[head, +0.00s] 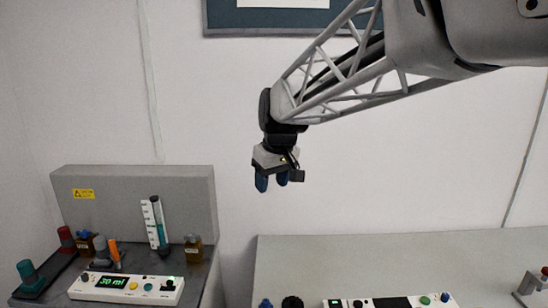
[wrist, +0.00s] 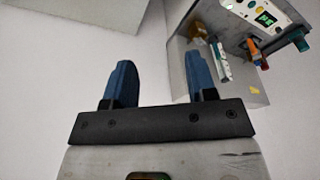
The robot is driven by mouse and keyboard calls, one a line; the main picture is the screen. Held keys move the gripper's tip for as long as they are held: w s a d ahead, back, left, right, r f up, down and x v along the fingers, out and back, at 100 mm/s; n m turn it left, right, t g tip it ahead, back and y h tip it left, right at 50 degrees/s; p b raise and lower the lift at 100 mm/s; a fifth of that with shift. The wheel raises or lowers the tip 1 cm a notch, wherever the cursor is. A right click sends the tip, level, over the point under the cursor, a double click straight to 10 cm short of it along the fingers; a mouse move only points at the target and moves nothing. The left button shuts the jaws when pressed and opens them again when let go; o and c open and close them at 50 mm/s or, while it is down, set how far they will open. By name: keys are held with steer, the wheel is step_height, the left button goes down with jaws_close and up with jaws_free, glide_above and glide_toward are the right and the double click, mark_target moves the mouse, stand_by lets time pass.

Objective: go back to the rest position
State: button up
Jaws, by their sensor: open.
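My gripper (head: 272,181) hangs at the end of my lattice arm in the upper middle of the head view, in front of the bare white wall. Its blue fingers point down. It also shows in the wrist view (wrist: 160,85), where the two blue fingers stand apart with nothing between them. The gripper is open, empty and clear of every bench and object.
A grey bench station (head: 140,187) at lower left holds a panel (head: 126,289) reading "30 ml", a tube with teal liquid (head: 160,225) and brown bottles (head: 193,248). A lower right bench (head: 400,262) carries another control panel (head: 390,302). Space around my gripper is free.

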steer(key=s+d+f+m, duration=0.2)
steer(key=s+d, duration=0.4)
steer(key=s, duration=0.4)
steer(key=s+d+f+m+h, duration=0.1)
steer(key=s+d+f, duration=0.4)
steer(key=s, duration=0.5)
steer(key=s+d+f+m, duration=0.4)
steer(key=s+d, duration=0.4)
steer(key=s, duration=0.2)
steer(key=shift+s+t+h, duration=0.15)
steer(key=shift+t+h, duration=0.15)
steer(key=shift+h, duration=0.1)
